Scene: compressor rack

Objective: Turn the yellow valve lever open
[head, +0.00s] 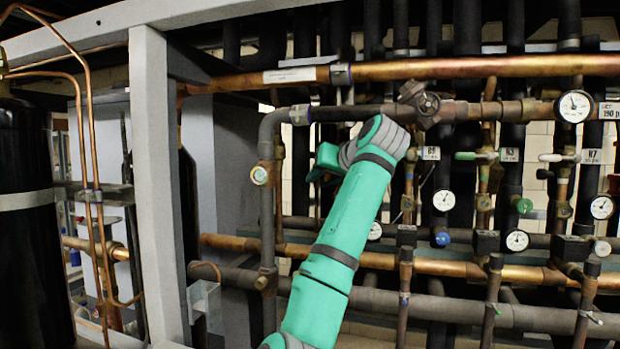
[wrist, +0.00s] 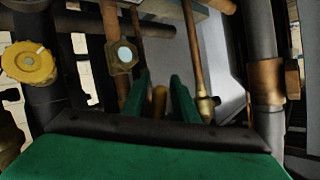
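My gripper (wrist: 160,76) shows in the wrist view as two green fingers set apart. A short, rounded, dull yellow-brown piece (wrist: 159,101) stands between them, with a thin dark gap on each side. It may be the end of the yellow valve lever, but I cannot tell for sure. In the head view my green arm reaches up to the pipes, and the green gripper body (head: 326,160) is partly hidden behind my wrist. The fingertips and the lever cannot be made out there.
A round yellow knob (wrist: 30,64) and a brass fitting (wrist: 122,55) are close by on the left in the wrist view. A grey post (head: 160,190) stands left of my arm. Copper pipes (head: 450,68), gauges (head: 574,106) and small valves crowd the right.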

